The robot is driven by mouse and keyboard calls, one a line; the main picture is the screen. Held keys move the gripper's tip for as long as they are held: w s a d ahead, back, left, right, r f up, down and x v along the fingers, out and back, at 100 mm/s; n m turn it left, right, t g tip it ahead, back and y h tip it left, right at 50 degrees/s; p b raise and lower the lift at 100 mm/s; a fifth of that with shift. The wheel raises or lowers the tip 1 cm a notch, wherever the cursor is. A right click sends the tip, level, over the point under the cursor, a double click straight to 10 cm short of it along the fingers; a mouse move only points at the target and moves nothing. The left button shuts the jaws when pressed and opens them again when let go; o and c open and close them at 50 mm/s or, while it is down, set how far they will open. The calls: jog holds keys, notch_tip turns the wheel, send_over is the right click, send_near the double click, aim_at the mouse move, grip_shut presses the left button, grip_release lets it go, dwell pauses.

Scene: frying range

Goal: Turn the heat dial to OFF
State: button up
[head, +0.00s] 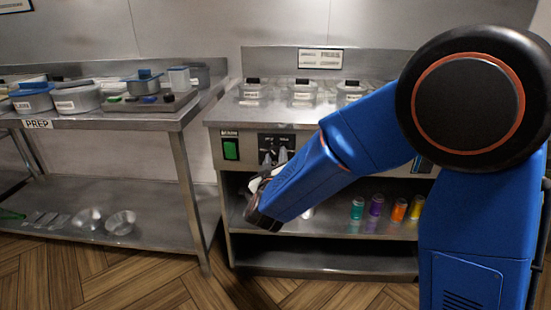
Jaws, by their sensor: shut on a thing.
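The heat dial's black control plate (264,144) is on the front of the steel frying range (300,115), with small white markings along its top. My gripper (275,158) is at this plate, its two pale fingertips against the lower part of it. The fingers are shut on the dial, which they and the wrist mostly hide. I cannot read which mark the dial points to. My blue arm reaches in from the right, across the range front.
A green switch (231,150) sits left of the plate. Several coloured containers (376,206) stand on the lower shelf. Lidded pans (303,90) sit on the range top. A prep table (120,120) with pots stands at left. Floor shows between them.

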jog(key=n, duration=0.4)
jog(key=shift+f+n, duration=0.1)
jog(key=shift+n, duration=0.3)
jog(key=shift+n+y, duration=0.3)
jog(key=shift+n, duration=2.3)
jog(key=o, duration=1)
jog(key=shift+o, duration=0.2)
jog(key=s, duration=1.7)
jog(key=shift+s+a+f, duration=0.15)
jog(key=shift+s+f, duration=0.05)
jog(key=shift+s, duration=0.05)
